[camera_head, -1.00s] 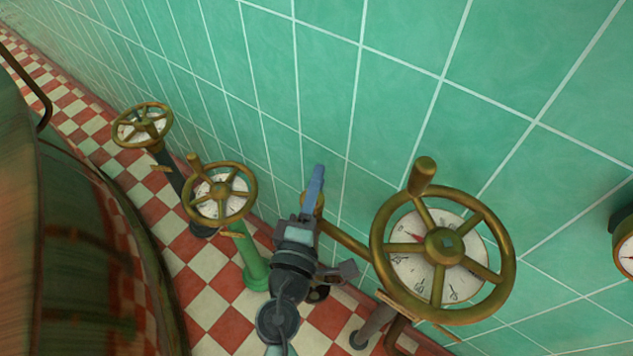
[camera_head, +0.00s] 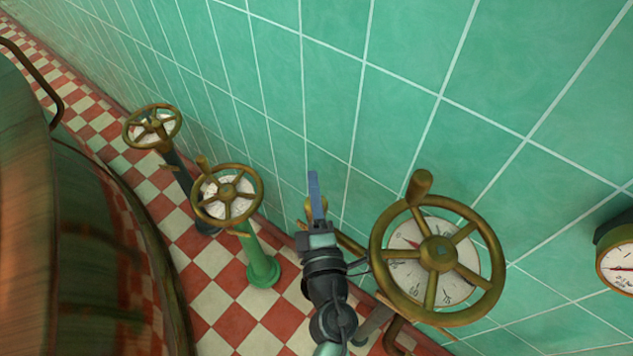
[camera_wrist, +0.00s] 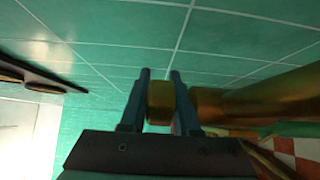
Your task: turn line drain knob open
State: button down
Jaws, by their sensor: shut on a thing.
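A small brass knob (camera_wrist: 160,102) sits between the two blue fingers of my gripper (camera_wrist: 160,90) in the wrist view, with the fingers shut on it. A thicker brass pipe (camera_wrist: 250,98) runs to the right from beside it. In the head view my gripper (camera_head: 316,195) is near the tiled wall, left of the large handwheel. Its fingers hide most of the knob (camera_head: 308,209) there. I cannot read how far the knob is turned.
A large brass handwheel (camera_head: 437,253) with a dial stands close on the right. Two smaller handwheels (camera_head: 227,195) (camera_head: 152,127) stand to the left. A copper kettle (camera_head: 90,240) fills the left side. A gauge (camera_head: 616,265) is at the right edge.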

dwell(0.3)
jog(key=c, duration=0.6)
grip_release()
jog(key=shift+c, duration=0.2)
jog(key=s+d+b, duration=0.1)
jog(key=s+d, duration=0.1)
jog(key=s, duration=1)
jog(key=shift+s+b, duration=0.35)
jog(key=shift+s, duration=0.05)
jog(key=shift+d, duration=0.1)
